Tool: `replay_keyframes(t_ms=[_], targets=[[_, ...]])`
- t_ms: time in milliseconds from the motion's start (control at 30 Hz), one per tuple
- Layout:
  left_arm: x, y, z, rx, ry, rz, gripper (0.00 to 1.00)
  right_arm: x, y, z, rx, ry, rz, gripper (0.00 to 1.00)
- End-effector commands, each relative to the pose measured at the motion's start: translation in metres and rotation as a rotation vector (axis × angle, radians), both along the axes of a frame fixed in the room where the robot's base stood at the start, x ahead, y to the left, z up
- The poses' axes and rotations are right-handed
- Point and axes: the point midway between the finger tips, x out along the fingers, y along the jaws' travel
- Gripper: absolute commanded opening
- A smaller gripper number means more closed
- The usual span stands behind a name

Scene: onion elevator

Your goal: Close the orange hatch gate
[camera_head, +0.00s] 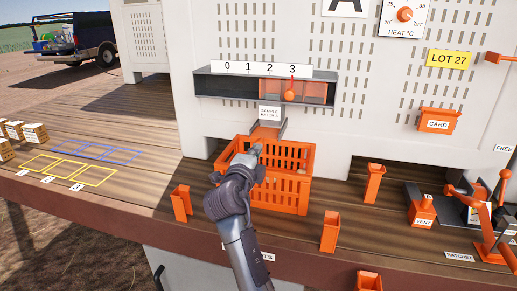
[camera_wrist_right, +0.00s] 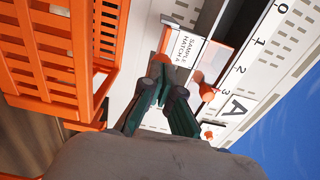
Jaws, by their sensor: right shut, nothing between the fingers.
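The orange hatch gate (camera_head: 310,92) is a flat panel in a dark slot under a 0 to 3 scale. Its round knob (camera_head: 289,95) sits near mark 3, and the slot's left part is dark and uncovered. In the right wrist view, the gate (camera_wrist_right: 215,62) and its knob (camera_wrist_right: 207,92) lie to the right of the fingers. My right gripper (camera_head: 255,150) is shut and empty, below and left of the knob, in front of the orange chute (camera_head: 267,132) and over the crate. Its fingers (camera_wrist_right: 164,82) show beside the hatch label. My left gripper is not in view.
An orange slatted crate (camera_head: 290,190) stands on the wooden deck under the chute. The "SAMPLE HATCH A" label (camera_head: 269,113) hangs between slot and chute. Orange bins (camera_head: 375,182) stand around the crate. A vent handle (camera_head: 422,210) and levers are at right. The deck at left is mostly clear.

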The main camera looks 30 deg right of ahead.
Motion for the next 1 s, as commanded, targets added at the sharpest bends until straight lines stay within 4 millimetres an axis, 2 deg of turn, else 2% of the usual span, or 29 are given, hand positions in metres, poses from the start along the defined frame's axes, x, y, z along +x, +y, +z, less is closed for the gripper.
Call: replay_keyframes(t_ms=[300, 433, 600, 700, 1000], targets=[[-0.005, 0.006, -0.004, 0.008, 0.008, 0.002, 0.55, 0.002, -0.002, -0.002, -0.001, 0.001, -0.001, 0.0], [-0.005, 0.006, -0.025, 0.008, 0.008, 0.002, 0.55, 0.014, -0.016, -0.007, -0.001, -0.002, -0.003, 0.0], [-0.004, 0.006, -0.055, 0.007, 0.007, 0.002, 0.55, 0.037, -0.044, -0.007, -0.001, -0.003, -0.003, 0.0], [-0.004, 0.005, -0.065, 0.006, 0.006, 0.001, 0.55, 0.048, -0.056, -0.005, -0.001, -0.002, -0.002, 0.0], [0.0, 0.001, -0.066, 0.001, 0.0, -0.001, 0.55, 0.054, -0.064, 0.001, -0.001, 0.0, 0.0, 0.0]])
